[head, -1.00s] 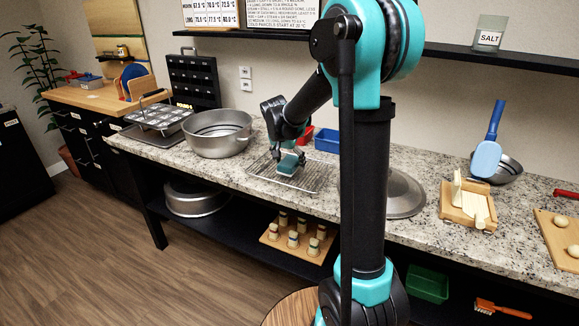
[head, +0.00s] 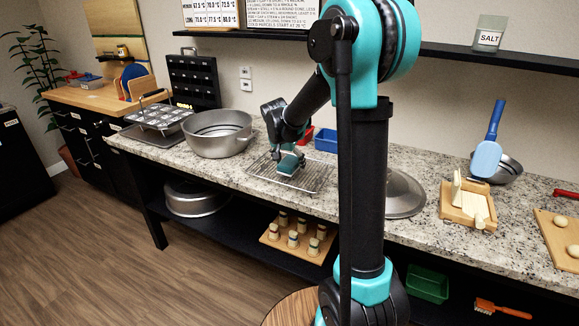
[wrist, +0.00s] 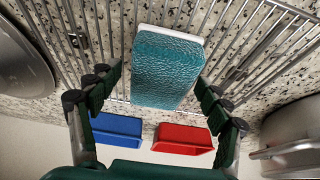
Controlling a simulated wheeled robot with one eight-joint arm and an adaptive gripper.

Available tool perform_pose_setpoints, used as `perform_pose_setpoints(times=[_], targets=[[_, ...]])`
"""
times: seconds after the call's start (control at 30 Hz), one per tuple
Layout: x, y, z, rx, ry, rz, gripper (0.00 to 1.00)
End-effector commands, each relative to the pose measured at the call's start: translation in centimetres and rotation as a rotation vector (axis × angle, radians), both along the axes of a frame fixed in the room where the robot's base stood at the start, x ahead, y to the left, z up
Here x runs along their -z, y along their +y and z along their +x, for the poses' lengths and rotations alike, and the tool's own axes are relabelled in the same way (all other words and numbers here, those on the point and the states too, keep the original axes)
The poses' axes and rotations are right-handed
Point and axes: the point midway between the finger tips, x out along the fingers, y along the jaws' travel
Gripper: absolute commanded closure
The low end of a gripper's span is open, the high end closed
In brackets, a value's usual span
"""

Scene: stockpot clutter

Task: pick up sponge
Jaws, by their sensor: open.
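The sponge (wrist: 167,68) is a teal block with a white layer along one edge. It lies on a wire rack (head: 318,177) on the granite counter, and the rack's bars also show in the wrist view (wrist: 240,40). My gripper (head: 288,166) is over the rack, right at the sponge in the head view. In the wrist view my gripper (wrist: 152,100) is open, with one dark green finger on each side of the sponge and gaps between. I cannot tell how far down the fingers reach around it.
A large steel pot (head: 218,135) stands left of the rack. A blue bin (head: 326,140) and a red bin (wrist: 184,138) sit behind the rack by the wall. A metal lid (head: 404,194) lies to the right, partly behind my arm.

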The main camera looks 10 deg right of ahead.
Motion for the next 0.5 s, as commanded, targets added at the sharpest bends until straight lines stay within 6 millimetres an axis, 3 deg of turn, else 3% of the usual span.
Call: perform_pose_setpoints(times=[0.07, 0.4, 0.5], targets=[[0.0, 0.0, 0.0, 0.0, 0.0, 0.0, 0.22], [-0.01, -0.01, -0.01, 0.0, 0.0, 0.0, 0.63], [-0.01, -0.01, -0.01, 0.0, 0.0, 0.0, 0.71]])
